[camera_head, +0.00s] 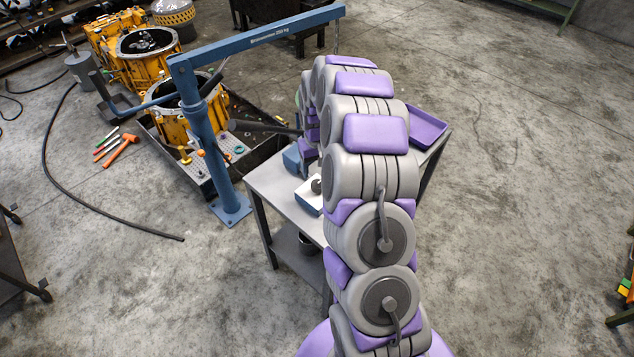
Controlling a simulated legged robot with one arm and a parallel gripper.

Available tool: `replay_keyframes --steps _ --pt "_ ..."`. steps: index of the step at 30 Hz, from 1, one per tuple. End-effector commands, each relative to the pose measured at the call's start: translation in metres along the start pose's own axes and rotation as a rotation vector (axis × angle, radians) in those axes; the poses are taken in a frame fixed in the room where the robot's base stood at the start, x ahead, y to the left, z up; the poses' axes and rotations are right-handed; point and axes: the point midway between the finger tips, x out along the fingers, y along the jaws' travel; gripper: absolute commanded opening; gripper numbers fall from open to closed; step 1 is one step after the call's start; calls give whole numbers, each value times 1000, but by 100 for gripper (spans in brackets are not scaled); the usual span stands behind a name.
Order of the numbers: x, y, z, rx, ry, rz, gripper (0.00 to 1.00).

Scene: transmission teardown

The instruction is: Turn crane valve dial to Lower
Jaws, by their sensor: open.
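The blue crane (205,150) stands left of centre, its boom reaching right over the work area. A small white-and-blue box (309,196) with a dark grey knob (316,185) sits on the grey table (268,184), just left of my arm. This may be the crane valve and its dial; any Lower marking is too small to read. My grey-and-purple arm rises in front of the table and curls over at the top. Its far end is hidden behind its own links, so my gripper and its distance from the knob do not show.
A blue block (292,159) and a purple tray (428,128) are also on the table. Yellow transmission housings (165,112) stand in and beside a dark drip tray (187,171) at left. A hose (62,190) and an orange mallet (122,151) lie on the floor.

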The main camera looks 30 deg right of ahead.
Motion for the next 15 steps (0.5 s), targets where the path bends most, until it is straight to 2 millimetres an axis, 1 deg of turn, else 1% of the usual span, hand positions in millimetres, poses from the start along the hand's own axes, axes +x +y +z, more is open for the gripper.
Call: replay_keyframes --steps 1,6,10,15 --pt "13 0 1 0 -5 -1 70" --pt "43 0 2 0 -7 -1 70" --pt "57 0 1 0 -3 0 70" --pt "66 0 1 0 -3 0 70"
